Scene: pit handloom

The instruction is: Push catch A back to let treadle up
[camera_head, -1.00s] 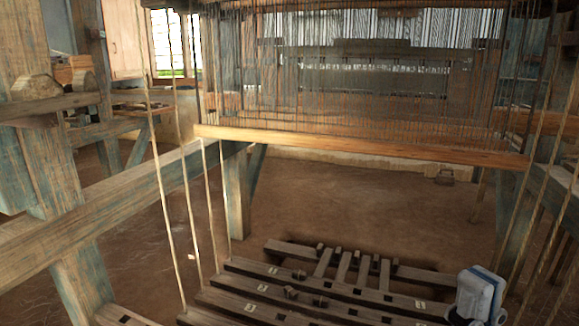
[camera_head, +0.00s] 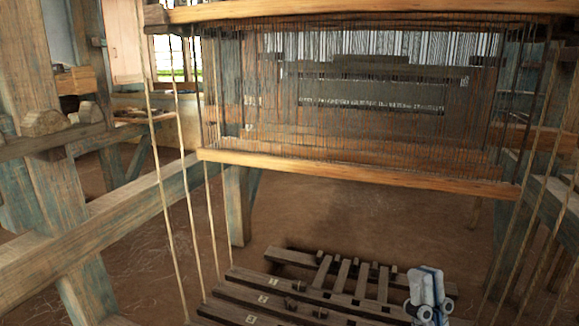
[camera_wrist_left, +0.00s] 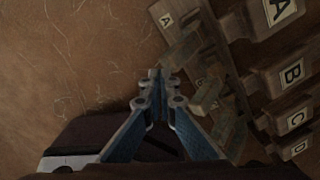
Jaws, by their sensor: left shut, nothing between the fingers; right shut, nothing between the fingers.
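In the left wrist view my left gripper (camera_wrist_left: 160,78) is shut and empty, its blue fingers together beside the wooden catches. The nearest catch block (camera_wrist_left: 180,52) is just right of the fingertips, close to a label A (camera_wrist_left: 167,19) on a dark wooden bar; I cannot tell whether they touch. Wooden bar ends labelled A (camera_wrist_left: 280,10), B (camera_wrist_left: 293,72), C (camera_wrist_left: 298,118) and D (camera_wrist_left: 300,147) are on the right. In the head view the labelled treadles (camera_head: 300,298) lie low in front. My right gripper (camera_head: 426,312) is shut over their right end. My left gripper is not visible there.
The loom's wooden beam (camera_head: 360,172) and hanging warp threads (camera_head: 370,120) span the space above the treadles. Cords (camera_head: 165,205) hang at the left beside a thick side rail (camera_head: 100,230). Bare floor (camera_head: 330,218) lies behind the treadles.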

